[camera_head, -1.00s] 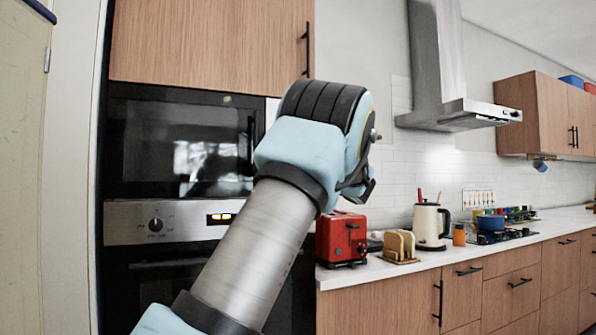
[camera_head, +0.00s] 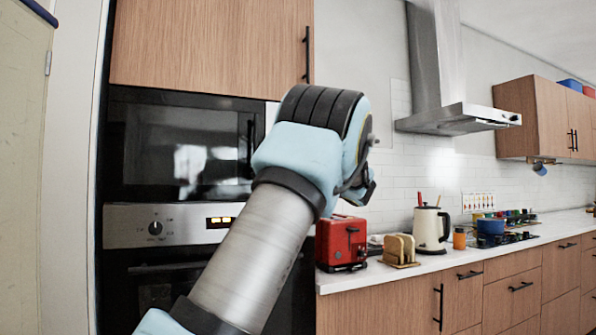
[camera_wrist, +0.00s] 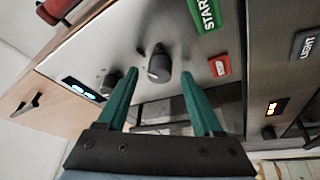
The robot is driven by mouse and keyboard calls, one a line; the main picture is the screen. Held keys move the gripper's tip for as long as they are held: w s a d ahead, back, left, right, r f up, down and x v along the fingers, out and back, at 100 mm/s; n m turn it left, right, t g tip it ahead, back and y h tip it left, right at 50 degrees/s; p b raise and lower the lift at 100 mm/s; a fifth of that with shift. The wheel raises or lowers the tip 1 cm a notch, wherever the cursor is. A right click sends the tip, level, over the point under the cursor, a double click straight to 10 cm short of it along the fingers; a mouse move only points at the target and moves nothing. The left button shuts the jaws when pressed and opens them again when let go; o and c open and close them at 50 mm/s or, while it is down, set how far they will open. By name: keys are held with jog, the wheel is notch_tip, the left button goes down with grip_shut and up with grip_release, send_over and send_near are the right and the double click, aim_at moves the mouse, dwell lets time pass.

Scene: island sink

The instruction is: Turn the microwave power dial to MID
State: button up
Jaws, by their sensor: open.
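The microwave (camera_head: 185,150) is built into the cabinet at the left of the head view, with a dark glass door. In the wrist view, a tilted metal control panel (camera_wrist: 210,52) carries a grey dial (camera_wrist: 159,66), a second dial (camera_wrist: 110,82) to its left, a green START button (camera_wrist: 205,14) and a red button (camera_wrist: 220,66). My gripper (camera_wrist: 158,72) is open, with its two green fingertips on either side of the grey dial in the picture. I cannot tell whether they touch it. The dial's markings are not readable. In the head view my arm hides the fingers.
Below the microwave is an oven panel (camera_head: 180,232) with a black dial (camera_head: 155,228) and lit display (camera_head: 220,222). A red toaster (camera_head: 341,242), a bread holder (camera_head: 399,250) and a cream kettle (camera_head: 431,226) stand on the counter to the right.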

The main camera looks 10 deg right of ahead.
jog(key=shift+s, duration=0.1)
jog(key=b+v, duration=0.2)
jog(key=v, duration=0.8)
jog(key=shift+s+d+b, duration=0.2)
jog(key=shift+s+b, duration=0.05)
jog(key=shift+b, duration=0.05)
jog(key=shift+f, duration=0.15)
